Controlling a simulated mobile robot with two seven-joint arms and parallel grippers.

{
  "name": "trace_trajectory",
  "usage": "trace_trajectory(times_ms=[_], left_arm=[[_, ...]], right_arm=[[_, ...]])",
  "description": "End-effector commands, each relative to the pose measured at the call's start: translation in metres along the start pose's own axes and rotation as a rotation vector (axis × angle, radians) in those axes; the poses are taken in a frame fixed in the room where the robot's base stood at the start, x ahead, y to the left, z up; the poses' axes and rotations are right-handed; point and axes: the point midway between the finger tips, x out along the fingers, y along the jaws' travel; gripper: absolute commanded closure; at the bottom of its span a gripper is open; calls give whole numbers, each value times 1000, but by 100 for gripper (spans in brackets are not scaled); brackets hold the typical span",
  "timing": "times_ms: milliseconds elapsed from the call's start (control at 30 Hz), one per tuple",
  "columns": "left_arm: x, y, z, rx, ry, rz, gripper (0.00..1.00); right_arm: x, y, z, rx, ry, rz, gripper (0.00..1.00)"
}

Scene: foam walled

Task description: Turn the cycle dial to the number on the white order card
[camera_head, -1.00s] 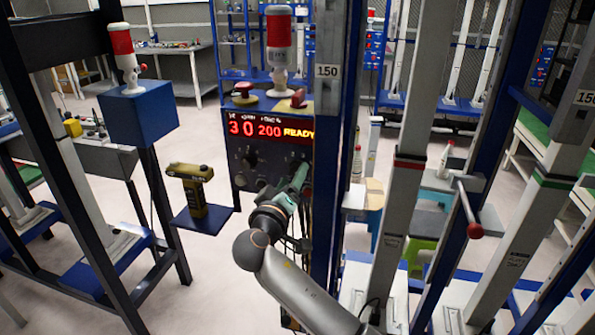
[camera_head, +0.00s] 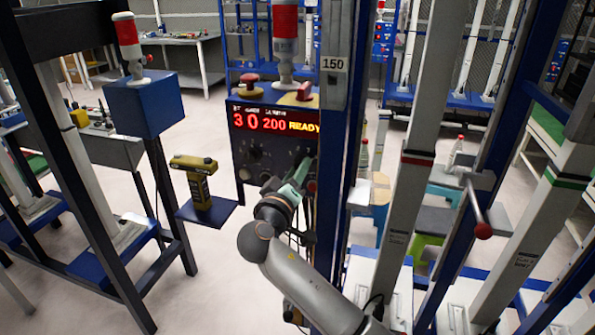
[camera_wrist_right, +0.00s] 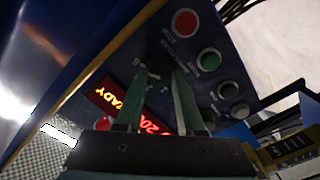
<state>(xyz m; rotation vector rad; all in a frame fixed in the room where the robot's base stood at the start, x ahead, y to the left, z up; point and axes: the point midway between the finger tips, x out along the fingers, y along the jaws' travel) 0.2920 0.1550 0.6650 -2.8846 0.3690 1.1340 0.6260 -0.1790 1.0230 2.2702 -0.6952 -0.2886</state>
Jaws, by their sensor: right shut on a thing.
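The control panel (camera_head: 262,145) hangs on a blue post, with a red and yellow display (camera_head: 275,121) reading 30, 200 and READY. My right gripper (camera_head: 303,172) is at the panel's right side, below the display. In the right wrist view its two green fingers (camera_wrist_right: 160,75) are shut on a dark round dial (camera_wrist_right: 160,66); the dial's pointer is too dark to read. The display also shows in the right wrist view (camera_wrist_right: 110,97), partly behind the fingers. I cannot make out a white order card for certain. My left gripper is not in view.
A red button (camera_wrist_right: 185,22) and a green button (camera_wrist_right: 208,60) sit close by the fingers on the panel. A yellow tool (camera_head: 198,182) stands on a small blue shelf to the left.

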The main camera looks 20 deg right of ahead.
Motion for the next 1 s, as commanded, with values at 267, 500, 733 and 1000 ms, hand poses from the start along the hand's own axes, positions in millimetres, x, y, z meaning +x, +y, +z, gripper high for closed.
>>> trace_trajectory(times_ms=[267, 500, 733, 1000], left_arm=[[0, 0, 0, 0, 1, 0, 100], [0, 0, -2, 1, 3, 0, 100], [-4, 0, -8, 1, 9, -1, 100], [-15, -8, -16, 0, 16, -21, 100]], right_arm=[[0, 0, 0, 0, 0, 0, 100], [0, 0, 0, -3, 1, 0, 100], [0, 1, -1, -55, 1, 0, 100], [0, 3, -3, -236, 1, -1, 100]])
